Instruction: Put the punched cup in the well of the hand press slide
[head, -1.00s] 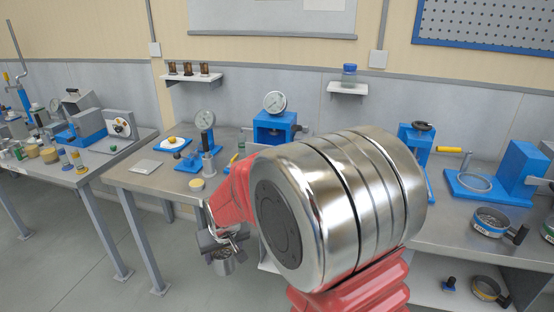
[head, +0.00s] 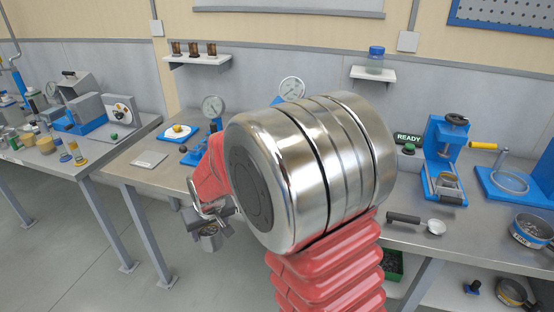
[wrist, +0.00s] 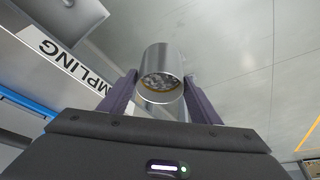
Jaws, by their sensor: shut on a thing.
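The punched cup (head: 211,240) is a small silvery metal cup. The hand press (head: 440,160) is a blue stand with a dark knob on top, right of my arm. Its slide (head: 447,186) seems to be the low part at its front; the well is too small to make out.
A black-handled scoop (head: 418,221) lies in front of the press. A READY sign (head: 408,138) stands left of it, a yellow handle (head: 484,145) right. A blue stand with a glass ring (head: 510,181) is farther right. My arm hides the middle bench.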

